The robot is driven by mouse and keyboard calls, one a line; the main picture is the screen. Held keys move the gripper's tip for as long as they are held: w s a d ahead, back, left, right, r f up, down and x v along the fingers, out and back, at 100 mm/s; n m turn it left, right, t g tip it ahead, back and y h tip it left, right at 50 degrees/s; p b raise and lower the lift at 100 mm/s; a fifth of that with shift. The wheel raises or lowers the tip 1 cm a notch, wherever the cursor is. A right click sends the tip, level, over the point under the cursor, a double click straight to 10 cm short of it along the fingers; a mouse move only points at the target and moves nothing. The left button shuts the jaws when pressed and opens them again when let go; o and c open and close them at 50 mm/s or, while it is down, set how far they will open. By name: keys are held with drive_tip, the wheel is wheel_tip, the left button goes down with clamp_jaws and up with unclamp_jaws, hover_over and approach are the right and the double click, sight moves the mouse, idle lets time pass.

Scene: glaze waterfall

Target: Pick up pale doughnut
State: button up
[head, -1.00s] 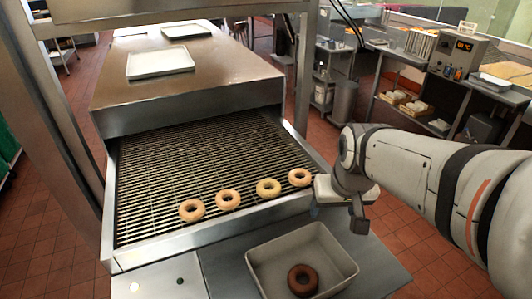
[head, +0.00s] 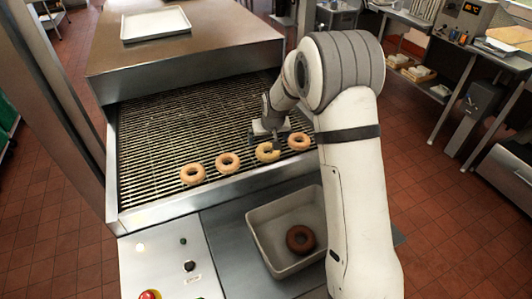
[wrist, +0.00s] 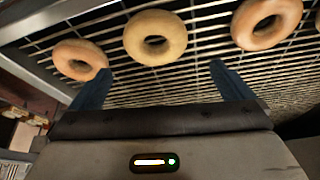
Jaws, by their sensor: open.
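The pale doughnut (head: 267,152) is the yellowest ring in a row on the wire conveyor (head: 170,125). It lies third from the left in the head view. In the wrist view the pale doughnut (wrist: 156,37) lies ahead of my gripper (wrist: 160,82), roughly between the lines of its two blue fingers. My gripper (head: 275,146) is open and empty, over the conveyor beside the pale doughnut. The fingertips are partly hidden in the head view, and I cannot tell their height above the belt.
Browner doughnuts flank it: one on the right (head: 299,142), two on the left (head: 228,163) (head: 192,174). A grey bin (head: 262,236) in front holds a dark doughnut (head: 300,239). A metal hood (head: 190,60) stands behind the belt. The belt's left part is clear.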

sight(268, 151)
drive_tip(key=x, duration=0.3)
drive_tip(key=shift+s+d+b, duration=0.1)
drive_tip(key=shift+s+b, duration=0.05)
drive_tip(key=shift+b, duration=0.25)
drive_tip(key=f, duration=0.1)
drive_tip(key=f+b, duration=0.1)
drive_tip(key=f, duration=0.2)
drive_tip(key=shift+w+d+f, duration=0.15)
drive_tip(key=shift+w+f, duration=0.05)
drive_tip(key=shift+w, duration=0.1)
drive_tip(key=shift+w+f, duration=0.15)
drive_tip(key=c, duration=0.9)
